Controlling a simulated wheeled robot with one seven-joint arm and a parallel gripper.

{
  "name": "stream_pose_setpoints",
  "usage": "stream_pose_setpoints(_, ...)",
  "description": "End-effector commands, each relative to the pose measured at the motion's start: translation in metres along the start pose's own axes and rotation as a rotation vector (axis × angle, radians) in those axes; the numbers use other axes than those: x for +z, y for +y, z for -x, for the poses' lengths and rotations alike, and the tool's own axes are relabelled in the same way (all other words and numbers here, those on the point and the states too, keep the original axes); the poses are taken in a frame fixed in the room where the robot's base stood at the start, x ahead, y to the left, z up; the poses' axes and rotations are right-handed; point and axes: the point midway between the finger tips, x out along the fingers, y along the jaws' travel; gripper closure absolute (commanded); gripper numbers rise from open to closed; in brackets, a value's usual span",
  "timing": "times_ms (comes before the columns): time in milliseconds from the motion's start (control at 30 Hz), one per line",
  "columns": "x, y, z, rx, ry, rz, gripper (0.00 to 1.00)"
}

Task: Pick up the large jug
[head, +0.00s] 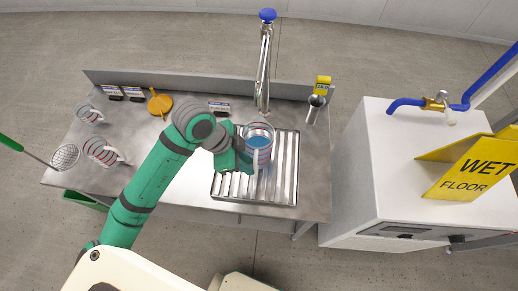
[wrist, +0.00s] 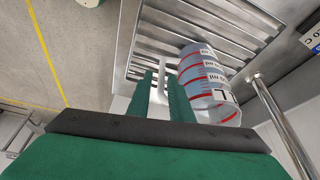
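A clear jug (head: 259,145) with red bands and blue liquid is at the drain grate below the tall tap. It is the largest-looking jug near my gripper (head: 246,163), which reaches it from the left. In the wrist view the jug (wrist: 207,82) shows its printed scale, and its pale handle (wrist: 160,68) runs between my green fingers (wrist: 163,95). The fingers are close together on the handle. I cannot tell whether the jug's base touches the grate.
Two other jugs, one smaller (head: 89,114) and one medium (head: 102,151), stand at the bench's left. A strainer (head: 65,156) and an orange lid-like item (head: 159,103) lie nearby. The tap (head: 263,70) rises behind the grate. A white cabinet with a yellow sign (head: 474,165) stands right.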

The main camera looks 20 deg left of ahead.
Motion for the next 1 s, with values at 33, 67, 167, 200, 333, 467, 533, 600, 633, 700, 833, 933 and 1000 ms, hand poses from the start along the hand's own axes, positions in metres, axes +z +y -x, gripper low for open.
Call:
stream_pose_setpoints(33, 0.000, 0.000, -0.008, 0.001, 0.002, 0.001, 0.81)
stream_pose_setpoints(67, 0.000, 0.000, -0.011, 0.001, 0.002, 0.002, 0.81)
stream_pose_setpoints(167, 0.000, 0.000, -0.020, -0.001, 0.001, 0.002, 0.81)
stream_pose_setpoints(200, 0.000, 0.000, -0.022, -0.001, 0.000, 0.002, 0.81)
stream_pose_setpoints(333, 0.000, -0.001, -0.030, 0.000, 0.001, 0.002, 0.81)
stream_pose_setpoints(467, 0.001, -0.002, -0.048, 0.001, 0.003, 0.003, 0.81)
stream_pose_setpoints(533, 0.001, -0.004, -0.058, 0.000, 0.002, 0.003, 0.81)
stream_pose_setpoints(600, 0.002, -0.003, -0.066, 0.001, 0.002, 0.003, 0.81)
stream_pose_setpoints(633, 0.002, -0.003, -0.069, 0.000, 0.001, 0.003, 0.81)
stream_pose_setpoints(700, 0.002, -0.003, -0.073, 0.000, 0.000, 0.004, 0.81)
stream_pose_setpoints(833, 0.002, -0.003, -0.076, -0.001, -0.001, 0.003, 0.81)
stream_pose_setpoints(933, 0.002, -0.003, -0.076, -0.001, -0.001, 0.003, 0.81)
stream_pose_setpoints(1000, 0.002, -0.003, -0.076, -0.001, -0.001, 0.003, 0.88)
